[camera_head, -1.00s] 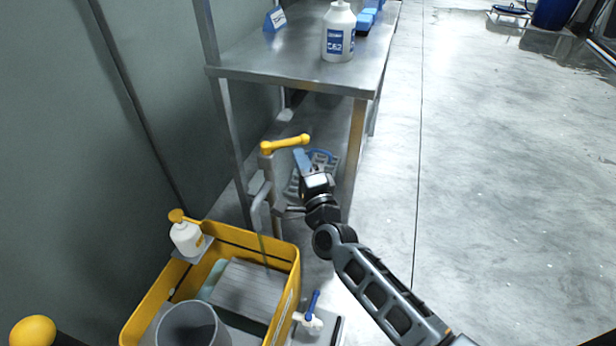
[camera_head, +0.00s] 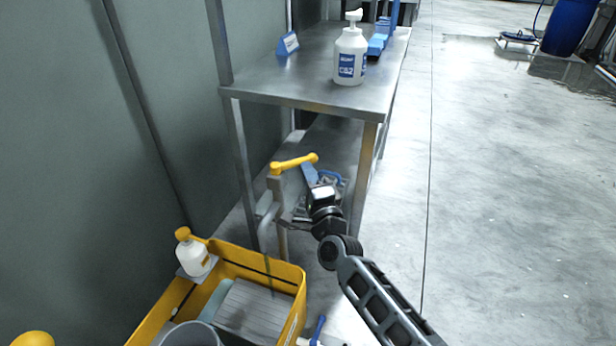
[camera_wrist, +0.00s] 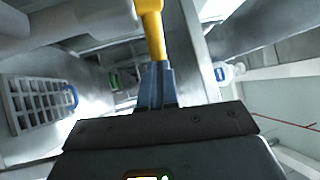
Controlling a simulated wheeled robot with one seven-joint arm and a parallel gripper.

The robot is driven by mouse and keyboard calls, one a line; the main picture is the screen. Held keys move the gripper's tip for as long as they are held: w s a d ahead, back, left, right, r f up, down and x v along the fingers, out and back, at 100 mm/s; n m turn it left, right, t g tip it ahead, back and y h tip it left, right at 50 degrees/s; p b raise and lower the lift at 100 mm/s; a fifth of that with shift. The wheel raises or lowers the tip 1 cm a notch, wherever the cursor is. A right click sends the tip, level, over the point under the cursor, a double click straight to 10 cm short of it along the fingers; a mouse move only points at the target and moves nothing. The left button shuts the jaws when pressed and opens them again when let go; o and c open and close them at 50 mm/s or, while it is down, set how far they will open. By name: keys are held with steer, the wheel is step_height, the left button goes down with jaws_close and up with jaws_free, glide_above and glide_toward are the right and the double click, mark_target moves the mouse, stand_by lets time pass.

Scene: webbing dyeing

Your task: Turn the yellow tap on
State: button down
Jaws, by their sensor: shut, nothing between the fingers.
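The yellow tap handle (camera_head: 293,163) is a lever on top of a grey upright pipe (camera_head: 277,192) with a bent spout, behind the yellow tub. The lever points right and slightly away. My gripper (camera_head: 307,172) is shut and empty, with its blue-grey fingers just below the lever's free end. In the wrist view the yellow lever (camera_wrist: 152,30) runs down to the shut fingertips (camera_wrist: 156,66). They overlap there; I cannot tell whether they touch.
The yellow tub (camera_head: 262,264) holds a grey bucket (camera_head: 192,334) and a slatted panel. A steel table (camera_head: 310,88) carries a white bottle (camera_head: 350,60). A blue-handled valve (camera_head: 318,328) lies lower right. Open floor extends right.

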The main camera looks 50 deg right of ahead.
mark_target(302, 159)
steer(key=f+b+x, duration=0.1)
steer(key=b+x, duration=0.1)
steer(key=x, duration=0.4)
steer(key=shift+d+b, duration=0.2)
steer(key=shift+b, duration=0.15)
steer(key=shift+w+f, duration=0.1)
stand_by(0.4)
stand_by(0.4)
